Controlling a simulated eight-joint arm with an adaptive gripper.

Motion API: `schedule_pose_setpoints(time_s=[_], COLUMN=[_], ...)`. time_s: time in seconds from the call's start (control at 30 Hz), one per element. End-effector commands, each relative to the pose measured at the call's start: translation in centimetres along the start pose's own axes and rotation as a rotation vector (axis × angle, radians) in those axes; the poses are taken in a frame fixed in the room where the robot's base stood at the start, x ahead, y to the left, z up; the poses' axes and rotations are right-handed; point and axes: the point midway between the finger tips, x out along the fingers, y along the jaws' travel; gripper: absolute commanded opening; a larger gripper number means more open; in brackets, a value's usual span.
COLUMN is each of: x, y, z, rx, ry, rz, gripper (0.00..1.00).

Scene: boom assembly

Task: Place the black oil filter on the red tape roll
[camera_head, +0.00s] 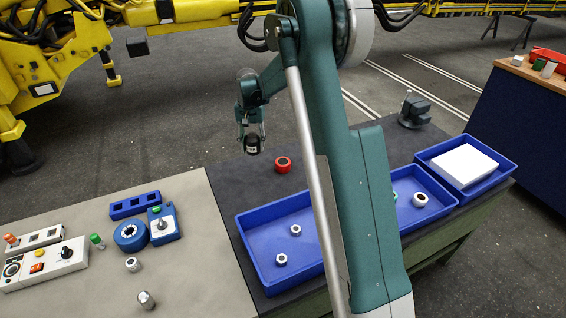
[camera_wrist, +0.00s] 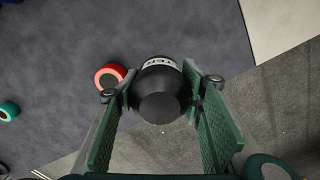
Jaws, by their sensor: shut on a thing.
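The black oil filter (camera_wrist: 161,98) is held between the two green fingers of my gripper (camera_wrist: 160,108) in the wrist view. It has a pale band with dark lettering. In the head view my gripper (camera_head: 251,138) hangs over the dark bench with the black oil filter (camera_head: 252,149) at its tips, apart from the surface. The red tape roll (camera_head: 283,164) lies on the dark bench top, to the right of and below the filter in the picture. In the wrist view the red tape roll (camera_wrist: 110,76) shows left of the filter, partly hidden by a finger.
A blue tray (camera_head: 262,262) with metal nuts stands in front of the tape roll. A second blue tray (camera_head: 493,178) holds a white box (camera_head: 464,165). A vise (camera_head: 414,110) sits at the back right. The pale table (camera_head: 200,285) at left bears control boxes and a blue ring (camera_head: 130,236).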

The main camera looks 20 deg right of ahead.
Motion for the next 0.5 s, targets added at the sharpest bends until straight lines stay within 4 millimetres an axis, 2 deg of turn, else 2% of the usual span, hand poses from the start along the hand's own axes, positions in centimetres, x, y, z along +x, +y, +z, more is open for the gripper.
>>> schedule_pose_setpoints(time_s=[0.03, 0.2, 0.33, 0.5], x=[-0.1, -0.4, -0.5, -0.6], y=[1.6, 6.2, 9.1, 11.5], z=[-0.9, -3.4, -4.7, -5.7], rx=[0.03, 0.116, 0.169, 0.213], ry=[0.0, 0.0, 0.0, 0.0], rz=[0.0, 0.0, 0.0, 0.0], gripper=[0.22, 0.22, 0.22, 0.22])
